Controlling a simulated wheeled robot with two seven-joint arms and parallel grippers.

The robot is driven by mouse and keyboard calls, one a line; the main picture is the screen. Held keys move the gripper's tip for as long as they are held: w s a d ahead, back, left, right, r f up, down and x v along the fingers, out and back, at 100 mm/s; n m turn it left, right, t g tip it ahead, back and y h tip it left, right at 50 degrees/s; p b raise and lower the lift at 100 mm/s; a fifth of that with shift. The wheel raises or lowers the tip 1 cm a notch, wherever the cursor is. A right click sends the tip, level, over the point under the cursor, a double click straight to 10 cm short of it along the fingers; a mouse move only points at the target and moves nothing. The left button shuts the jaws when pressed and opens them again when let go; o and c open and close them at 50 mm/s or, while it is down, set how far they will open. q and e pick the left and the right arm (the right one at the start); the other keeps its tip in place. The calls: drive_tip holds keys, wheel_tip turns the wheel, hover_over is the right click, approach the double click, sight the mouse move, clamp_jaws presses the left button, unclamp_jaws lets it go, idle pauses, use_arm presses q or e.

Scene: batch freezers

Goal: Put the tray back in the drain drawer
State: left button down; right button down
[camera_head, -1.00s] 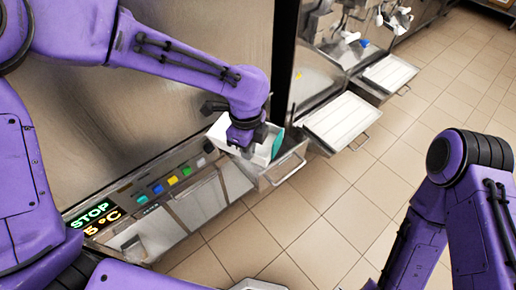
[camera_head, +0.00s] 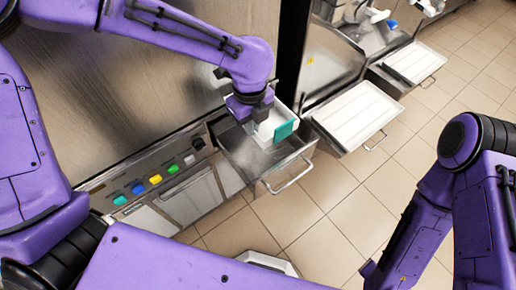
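The tray (camera_head: 264,130) is a small white box with a teal end (camera_head: 286,130), in the middle of the head view. My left gripper (camera_head: 252,110) is at its left side and appears shut on its wall; the fingertips are mostly hidden. The drain drawer (camera_head: 240,153) is a steel drawer pulled out from the machine front, with a bar handle (camera_head: 290,177). Its near left part shows a bare floor. The tray is over its far right part; I cannot tell whether it touches the drawer. My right gripper is out of view; only its arm shows at right.
The machine front has coloured buttons (camera_head: 155,179) left of the drawer. Two more white trays stand out from neighbouring machines, one close on the right (camera_head: 357,114) and one farther back (camera_head: 416,62). The tiled floor (camera_head: 310,215) in front is mostly clear.

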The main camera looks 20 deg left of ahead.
use_arm(q)
wheel_tip(320, 180, down, 19)
drive_tip(key=b, duration=0.8)
drive_tip(key=shift+d+r, duration=0.1)
drive_tip(key=shift+d, duration=0.05)
drive_tip(key=shift+w+f, duration=0.15)
drive_tip(key=shift+f, duration=0.05)
drive_tip(key=shift+f, duration=0.1)
drive_tip(key=c, duration=1.6)
unclamp_jaws()
drive_tip(key=shift+c, duration=0.2)
drive_tip(key=o, duration=0.3)
wheel_tip(320, 180, up, 12)
drive_tip(key=p, duration=0.1)
